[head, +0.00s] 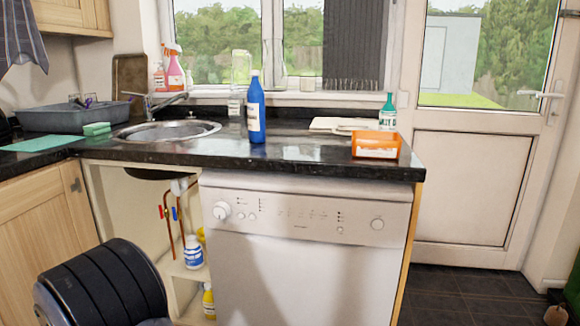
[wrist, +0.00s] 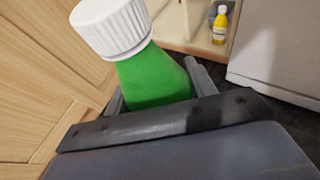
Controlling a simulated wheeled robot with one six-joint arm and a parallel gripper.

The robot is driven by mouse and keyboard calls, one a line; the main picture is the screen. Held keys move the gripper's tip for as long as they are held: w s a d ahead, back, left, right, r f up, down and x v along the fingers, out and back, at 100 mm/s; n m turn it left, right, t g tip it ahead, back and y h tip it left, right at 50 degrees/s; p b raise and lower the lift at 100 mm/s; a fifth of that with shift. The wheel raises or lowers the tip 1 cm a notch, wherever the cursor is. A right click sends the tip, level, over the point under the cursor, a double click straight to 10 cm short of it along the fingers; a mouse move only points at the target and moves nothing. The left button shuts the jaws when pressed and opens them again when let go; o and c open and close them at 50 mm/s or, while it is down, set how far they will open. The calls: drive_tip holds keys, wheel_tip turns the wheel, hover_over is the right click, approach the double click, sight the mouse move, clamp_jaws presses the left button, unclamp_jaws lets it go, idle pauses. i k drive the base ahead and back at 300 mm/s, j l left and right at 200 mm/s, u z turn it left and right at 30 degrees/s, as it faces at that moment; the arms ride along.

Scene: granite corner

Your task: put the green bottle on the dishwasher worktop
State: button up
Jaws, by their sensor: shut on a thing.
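A green bottle (wrist: 152,78) with a ribbed white cap is held in my gripper (wrist: 158,88) in the wrist view. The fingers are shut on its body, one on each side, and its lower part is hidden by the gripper. The bottle appears tilted and is in front of wooden cabinet doors. The held bottle and the gripper are not visible in the head view. The black dishwasher worktop (head: 300,154) lies above the white dishwasher (head: 300,265), with bare space along its front middle.
A blue bottle (head: 256,115), an orange box (head: 376,145) and a green-capped bottle (head: 388,112) stand on the worktop. A sink (head: 166,130) is at its left. The open cupboard holds a white-and-blue bottle (head: 193,252) and a yellow bottle (wrist: 219,25).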

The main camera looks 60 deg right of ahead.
sight(304, 144)
drive_tip(key=z, duration=1.4)
drive_tip(key=k+l, duration=0.05)
